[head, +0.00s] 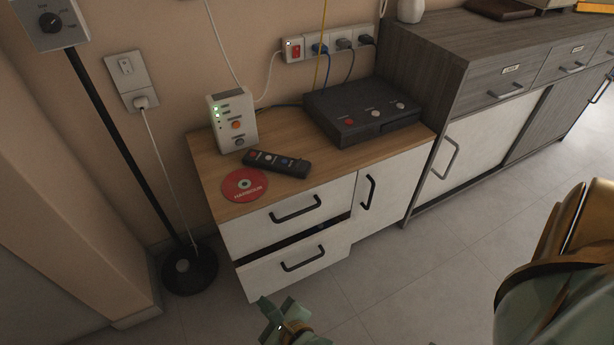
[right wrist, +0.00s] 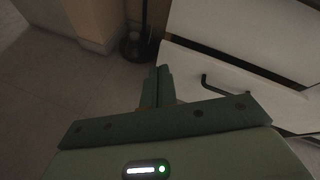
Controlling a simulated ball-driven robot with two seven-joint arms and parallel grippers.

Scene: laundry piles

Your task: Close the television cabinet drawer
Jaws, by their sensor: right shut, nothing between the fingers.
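The television cabinet (head: 300,183) has a wood top and white fronts. Its lower drawer (head: 270,277) stands out, with a dark gap above its front showing the inside. The upper drawer (head: 262,228) looks shut. My right gripper (head: 272,308) is shut and empty, low in front of the lower drawer's left part. In the right wrist view, the gripper's fingertips (right wrist: 160,70) are close to the left end of the lower drawer front (right wrist: 225,85), left of its dark handle (right wrist: 228,88). I cannot tell whether they touch it. My left gripper is not in view.
A router (head: 233,120), a remote (head: 276,163), a red disc (head: 244,185) and a black box (head: 360,110) are on the cabinet top. A black stand base (head: 190,268) is on the floor at left. A grey sideboard (head: 425,70) stands at right. The floor in front is clear.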

